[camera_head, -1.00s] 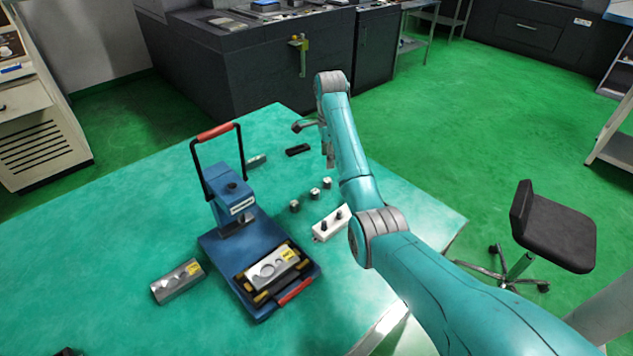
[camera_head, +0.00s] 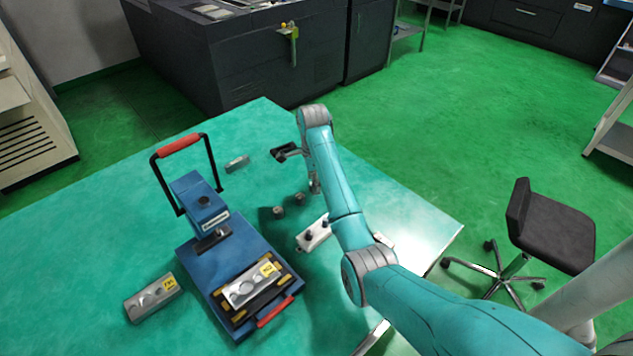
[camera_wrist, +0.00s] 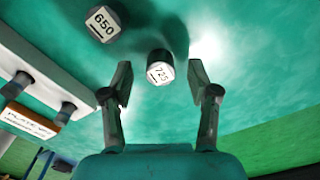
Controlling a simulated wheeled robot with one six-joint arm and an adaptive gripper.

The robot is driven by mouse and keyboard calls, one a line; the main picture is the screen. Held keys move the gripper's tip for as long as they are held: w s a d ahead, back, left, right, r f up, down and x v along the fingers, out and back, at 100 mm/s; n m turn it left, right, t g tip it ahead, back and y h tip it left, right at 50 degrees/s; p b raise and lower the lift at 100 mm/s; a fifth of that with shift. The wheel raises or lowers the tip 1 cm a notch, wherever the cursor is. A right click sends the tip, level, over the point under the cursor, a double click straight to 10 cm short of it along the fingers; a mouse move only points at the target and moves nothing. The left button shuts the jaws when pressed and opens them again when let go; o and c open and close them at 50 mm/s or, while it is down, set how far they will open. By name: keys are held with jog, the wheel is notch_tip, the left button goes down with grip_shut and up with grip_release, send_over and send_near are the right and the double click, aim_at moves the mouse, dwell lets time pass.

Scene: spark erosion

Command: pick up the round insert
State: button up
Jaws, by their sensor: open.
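Round inserts, small grey cylinders with pale labelled tops, stand on the green table. In the wrist view one marked 725 (camera_wrist: 160,67) lies between and slightly beyond my open fingertips (camera_wrist: 160,78), with a gap on both sides. Another marked 650 (camera_wrist: 103,24) is up and left of it, outside the fingers. My gripper holds nothing.
A white block with dark knobs (camera_head: 313,234) stands close in front of the inserts; its pegged edge shows at left in the wrist view (camera_wrist: 45,85). A blue press (camera_head: 240,262) with a red-gripped handle stands left, with a metal plate (camera_head: 153,298) beside it. A small block (camera_head: 237,163) lies behind.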

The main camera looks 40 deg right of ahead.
jog(key=shift+f, duration=0.15)
jog(key=shift+d, duration=0.1)
grip_shut()
